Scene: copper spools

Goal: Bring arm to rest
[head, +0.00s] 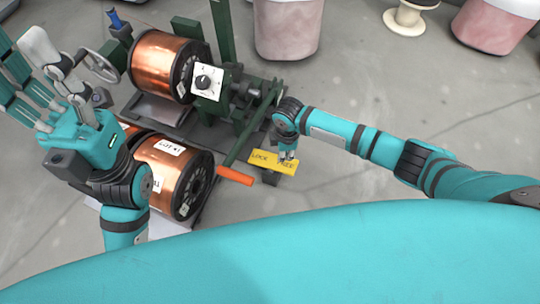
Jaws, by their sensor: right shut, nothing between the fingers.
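My right arm comes in from the right. Its gripper (287,157) points down, shut and empty, over the yellow plate (262,162) lettered "LOCK" and, partly covered, what looks like "FREE". Whether it touches the plate cannot be told. A green lever with an orange handle (235,176) lies just left of the plate, apart from the gripper. My left gripper (40,85) is raised at the left edge, close to the camera, with its fingers spread and nothing seen between them.
A copper spool (160,62) is mounted in the green machine (245,95) with a white dial panel (207,82). More copper spools (162,170) lie in front, partly behind my left arm. Bins (288,28) and an empty spool (408,18) stand behind. Floor at right is clear.

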